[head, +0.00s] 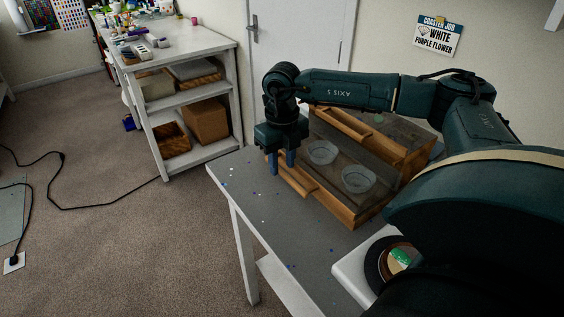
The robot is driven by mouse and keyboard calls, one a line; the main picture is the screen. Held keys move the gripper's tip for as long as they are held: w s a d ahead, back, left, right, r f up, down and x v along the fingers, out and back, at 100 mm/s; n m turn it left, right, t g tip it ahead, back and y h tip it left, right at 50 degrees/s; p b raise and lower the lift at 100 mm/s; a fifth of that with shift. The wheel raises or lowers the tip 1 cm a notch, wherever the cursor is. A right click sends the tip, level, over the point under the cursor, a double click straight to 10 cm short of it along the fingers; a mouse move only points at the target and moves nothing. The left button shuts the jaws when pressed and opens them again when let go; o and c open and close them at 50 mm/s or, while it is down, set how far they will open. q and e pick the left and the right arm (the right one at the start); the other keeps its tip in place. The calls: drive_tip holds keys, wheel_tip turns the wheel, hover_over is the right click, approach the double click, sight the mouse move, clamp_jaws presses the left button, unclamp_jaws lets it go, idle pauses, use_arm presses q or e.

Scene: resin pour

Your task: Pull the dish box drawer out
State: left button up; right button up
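The wooden dish box (410,158) stands on the grey table against the wall. Its lower drawer (338,205) stands out toward the front left, with two clear round dishes, the nearer dish (358,180) and the farther dish (322,152), showing inside. A wooden handle (303,184) runs along the drawer front. My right gripper (281,162) points down at the left end of this handle, one finger on either side of it. The fingers are apart, but whether they press on the handle is unclear. My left gripper is out of view.
The grey table (290,230) has small blue and white specks and free room at its front left. A round dark-rimmed container (390,262) sits at the lower right. A white shelf unit (190,100) with boxes stands farther left. A black cable (100,205) lies on the carpet.

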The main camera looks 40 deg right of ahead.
drive_tip(key=shift+f, duration=0.65)
clamp_jaws()
